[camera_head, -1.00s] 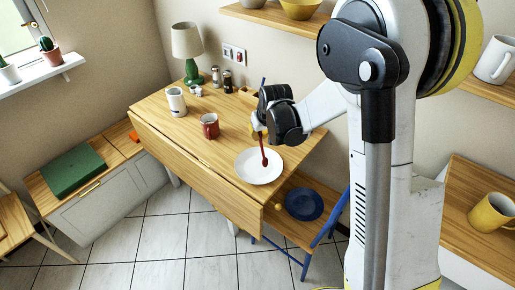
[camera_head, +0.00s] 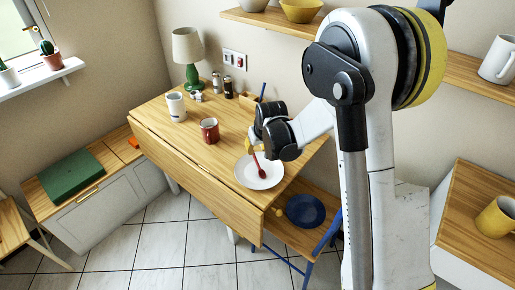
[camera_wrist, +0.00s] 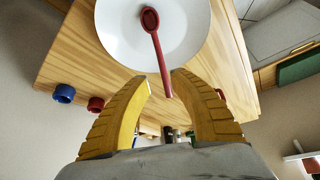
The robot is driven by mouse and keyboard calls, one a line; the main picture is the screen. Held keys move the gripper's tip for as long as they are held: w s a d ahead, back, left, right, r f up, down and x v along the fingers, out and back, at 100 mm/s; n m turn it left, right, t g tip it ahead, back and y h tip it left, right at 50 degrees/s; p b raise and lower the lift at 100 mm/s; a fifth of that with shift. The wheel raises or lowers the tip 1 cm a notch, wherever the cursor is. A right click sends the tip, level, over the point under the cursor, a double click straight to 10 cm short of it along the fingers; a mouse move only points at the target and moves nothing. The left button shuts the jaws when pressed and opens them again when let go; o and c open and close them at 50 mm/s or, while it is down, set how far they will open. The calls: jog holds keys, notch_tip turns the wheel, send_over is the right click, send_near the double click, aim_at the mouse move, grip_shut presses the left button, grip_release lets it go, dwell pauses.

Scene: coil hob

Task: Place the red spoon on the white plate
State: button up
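The red spoon (camera_head: 262,173) rests on the white plate (camera_head: 244,175) near the front right of the wooden table. In the wrist view, the spoon's bowl (camera_wrist: 150,19) lies over the white plate (camera_wrist: 118,32), and its handle extends past the rim toward my gripper. My gripper (camera_wrist: 161,82) has its yellow fingers apart. The handle end shows near the gap between the fingertips, close to the right one, with no clear grip on it. In the head view, my gripper (camera_head: 249,146) is just behind the plate, its fingertips partly hidden.
A red mug (camera_head: 209,130), a white mug (camera_head: 176,106) and a green lamp (camera_head: 190,60) stand on the table (camera_head: 200,158). Shakers (camera_head: 228,87) and a wooden holder (camera_head: 248,99) are at the back. The table's front left is clear.

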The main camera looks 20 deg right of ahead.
jog(key=shift+r, duration=0.15)
jog(key=shift+s+r+p, duration=0.1)
jog(key=shift+r+p, duration=0.2)
jog(key=s+f+p+v, duration=0.1)
jog(key=s+p+v, duration=0.15)
jog(key=v, duration=1.05)
jog(key=s+a+f+p+v, duration=0.1)
jog(key=s+f+p+v, duration=0.15)
jog(key=v, duration=1.05)
jog(key=s+r+m+t+b, duration=0.1)
jog(key=s+r, duration=0.1)
jog(key=s, duration=1.1)
jog(key=shift+d+r+t, duration=0.15)
jog(key=shift+d+t, duration=0.25)
jog(key=shift+d, duration=0.05)
